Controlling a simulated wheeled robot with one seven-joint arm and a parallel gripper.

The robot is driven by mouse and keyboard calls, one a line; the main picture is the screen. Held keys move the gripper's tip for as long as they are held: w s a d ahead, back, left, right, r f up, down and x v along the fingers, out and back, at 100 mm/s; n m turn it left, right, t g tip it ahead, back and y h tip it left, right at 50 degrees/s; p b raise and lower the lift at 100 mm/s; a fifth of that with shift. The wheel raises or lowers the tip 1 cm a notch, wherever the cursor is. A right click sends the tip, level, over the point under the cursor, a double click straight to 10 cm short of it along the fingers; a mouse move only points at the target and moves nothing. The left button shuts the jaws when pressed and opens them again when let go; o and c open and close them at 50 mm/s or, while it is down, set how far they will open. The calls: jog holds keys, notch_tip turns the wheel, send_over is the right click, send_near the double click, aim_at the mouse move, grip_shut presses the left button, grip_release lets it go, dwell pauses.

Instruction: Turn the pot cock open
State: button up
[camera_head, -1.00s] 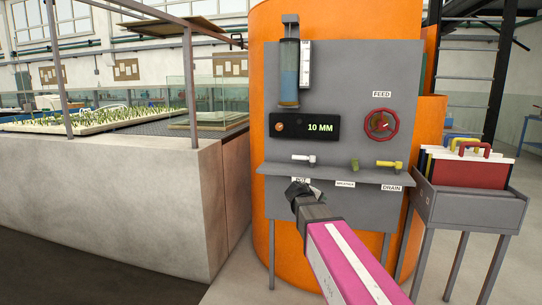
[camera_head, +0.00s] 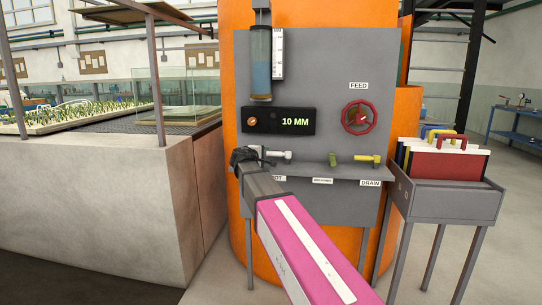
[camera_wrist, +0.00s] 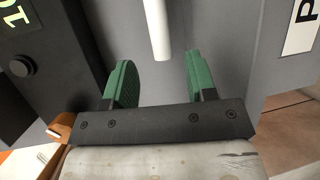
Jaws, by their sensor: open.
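The pot cock (camera_head: 275,155) is a small white lever valve on the grey panel, above the partly covered POT label (camera_head: 279,178). In the wrist view its white lever (camera_wrist: 157,28) comes down from the top edge, with its rounded end just beyond and between my two green fingertips. My gripper (camera_head: 241,156) is at the cock's left side in the head view and partly covers it. In the wrist view my gripper (camera_wrist: 160,72) is open, with a finger to each side of the lever's line and nothing held. I cannot tell whether the fingers touch the lever.
A yellow drain cock (camera_head: 367,158) and a green cock (camera_head: 333,160) sit to the right. The red feed wheel (camera_head: 358,117) is higher up. A 10 MM display box (camera_head: 278,121) is above the pot cock. A grey ledge (camera_head: 345,170) runs beneath the cocks.

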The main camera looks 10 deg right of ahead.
aim_at(271, 154)
jog(key=shift+x, duration=3.15)
jog(key=shift+s, duration=0.1)
grip_shut()
